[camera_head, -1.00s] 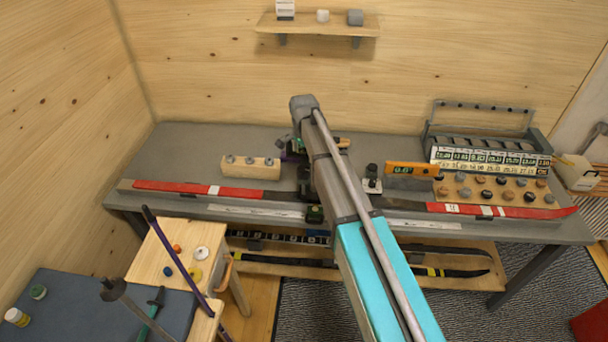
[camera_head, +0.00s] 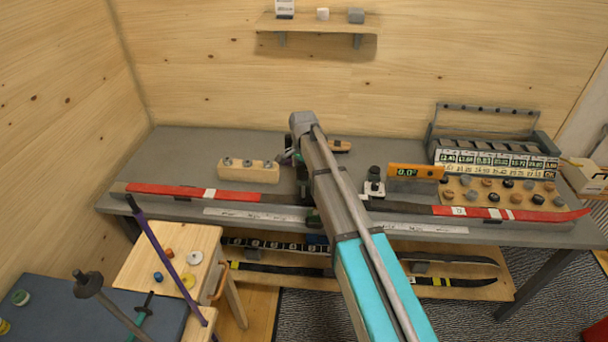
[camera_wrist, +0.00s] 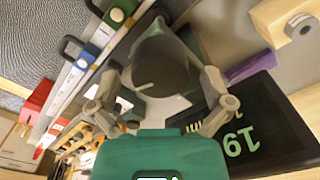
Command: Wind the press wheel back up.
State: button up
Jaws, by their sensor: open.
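A dark grey rounded part (camera_wrist: 160,72) with a pale mark on its face shows in the wrist view; it looks like the press wheel, but I cannot be sure. My gripper (camera_wrist: 163,82) is open, with one finger on each side of this part. I cannot tell whether the fingers touch it. In the head view my own arm covers the middle of the bench, so the press and my fingertips are mostly hidden there. A black plate (camera_wrist: 270,150) with a green "19" lies to the right in the wrist view.
A grey bench (camera_head: 190,150) carries a long red-tipped ski (camera_head: 240,197) along its front. A wooden block (camera_head: 236,171) stands left of my arm; an orange display (camera_head: 416,171) stands right. A stool (camera_head: 140,262) and upright poles (camera_head: 160,245) are at front left.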

jog(key=shift+f, duration=0.2)
jog(key=c, duration=1)
jog(key=shift+d, duration=0.1)
jog(key=shift+c, duration=0.2)
